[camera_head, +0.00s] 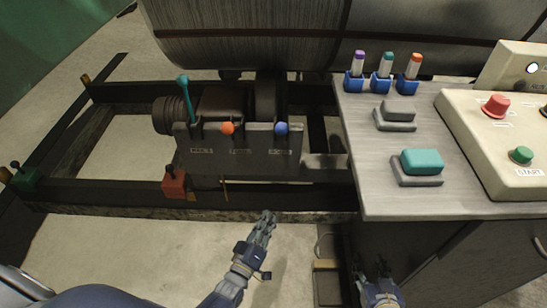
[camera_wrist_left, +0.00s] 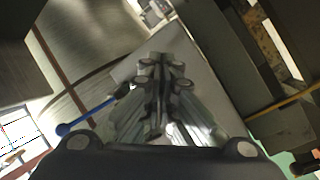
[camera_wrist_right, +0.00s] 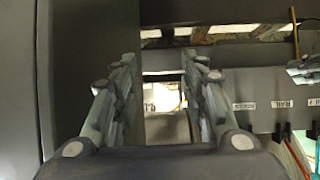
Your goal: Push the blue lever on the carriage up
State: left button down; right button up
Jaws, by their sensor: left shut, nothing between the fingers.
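The blue lever (camera_head: 281,128) is the rightmost of three levers on the dark carriage (camera_head: 240,160); its ball end points toward the head camera, low against the front. In the left wrist view the blue lever (camera_wrist_left: 85,121) shows its ball and rod left of the fingers. My left gripper (camera_head: 268,215) is shut and empty, in front of the carriage and below the blue lever in the picture. Its fingers fill the middle of the left wrist view (camera_wrist_left: 163,65). My right gripper (camera_head: 374,268) is beside the cabinet; the right wrist view (camera_wrist_right: 157,65) shows it open and empty.
A teal lever (camera_head: 184,85) stands upright on the carriage; an orange lever (camera_head: 228,128) sits between it and the blue one. Dark rails run below. A grey desk (camera_head: 380,180) with buttons and markers stands right. A large drum (camera_head: 245,35) lies behind.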

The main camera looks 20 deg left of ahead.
aim_at(281, 128)
pick_arm(q)
notch_tip(281, 128, up, 14)
jog(key=a+n+t+y+b, duration=0.1)
jog(key=n+t+y+b, duration=0.1)
jog(key=n+t+b, duration=0.6)
jog(key=w+r+t, duration=0.1)
jog(key=w+r, duration=0.8)
jog(key=r, duration=0.1)
jog(key=shift+w+r+m, duration=0.25)
jog(key=shift+w+m, duration=0.05)
pick_arm(e)
notch_tip(281, 128, up, 18)
jog(key=t+y, duration=0.1)
jog(key=t, duration=0.4)
jog(key=shift+w+a, duration=0.2)
jog(key=shift+a, duration=0.1)
jog(key=shift+r, duration=0.1)
